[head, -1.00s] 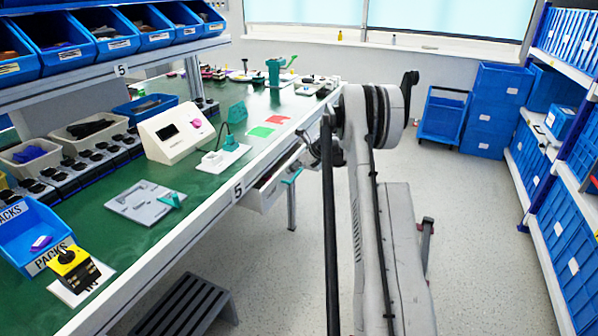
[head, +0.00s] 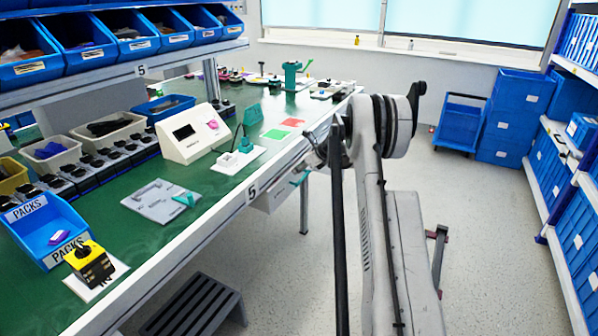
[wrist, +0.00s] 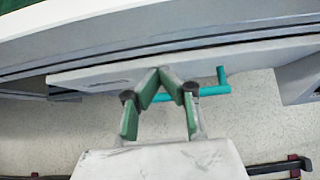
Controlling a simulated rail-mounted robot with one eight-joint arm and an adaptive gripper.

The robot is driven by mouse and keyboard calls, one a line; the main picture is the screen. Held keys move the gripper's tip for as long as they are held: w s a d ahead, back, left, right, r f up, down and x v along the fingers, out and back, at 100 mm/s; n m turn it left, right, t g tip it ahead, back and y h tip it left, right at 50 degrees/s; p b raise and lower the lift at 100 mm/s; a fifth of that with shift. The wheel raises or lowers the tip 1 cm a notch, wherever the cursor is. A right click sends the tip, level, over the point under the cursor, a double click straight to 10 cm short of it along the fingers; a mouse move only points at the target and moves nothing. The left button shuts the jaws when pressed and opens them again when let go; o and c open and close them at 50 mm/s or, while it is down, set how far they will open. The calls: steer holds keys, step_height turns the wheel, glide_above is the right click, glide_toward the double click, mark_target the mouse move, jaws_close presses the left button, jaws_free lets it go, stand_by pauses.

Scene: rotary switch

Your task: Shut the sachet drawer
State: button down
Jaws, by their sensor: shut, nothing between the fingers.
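The sachet drawer (head: 272,196) is under the front edge of the green bench, with a teal handle (head: 299,178). In the wrist view the grey drawer front (wrist: 110,76) runs under the bench edge, with a narrow dark gap above it. The teal handle (wrist: 212,90) sticks out to the right of my fingertips. My gripper (wrist: 160,72) is shut and empty, its green fingertips together at the drawer front; I cannot tell whether they touch it. In the head view my arm mostly hides the gripper. The drawer's inside is hidden.
The bench edge (head: 205,228) overhangs the drawer. A dark step stool (head: 195,305) stands on the floor at the lower left. Blue crates (head: 505,118) and shelving are at the right. The floor between is clear.

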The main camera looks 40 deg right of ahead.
steer(key=s+f+p+v, duration=0.2)
steer(key=p+v, duration=0.2)
steer(key=v, duration=0.9)
steer(key=b+x, duration=0.1)
steer(key=x, duration=0.3)
steer(key=b+x, duration=0.1)
steer(key=x, duration=0.3)
steer(key=w+r+b+x, duration=0.1)
steer(key=x, duration=0.3)
steer(key=shift+a, duration=0.35)
steer(key=shift+w+a+r+b, duration=0.1)
steer(key=shift+w+a+b, duration=0.1)
steer(key=shift+w, duration=0.15)
steer(key=shift+w+a+r+b, duration=0.1)
steer(key=shift+w+b, duration=0.05)
steer(key=shift+w, duration=0.2)
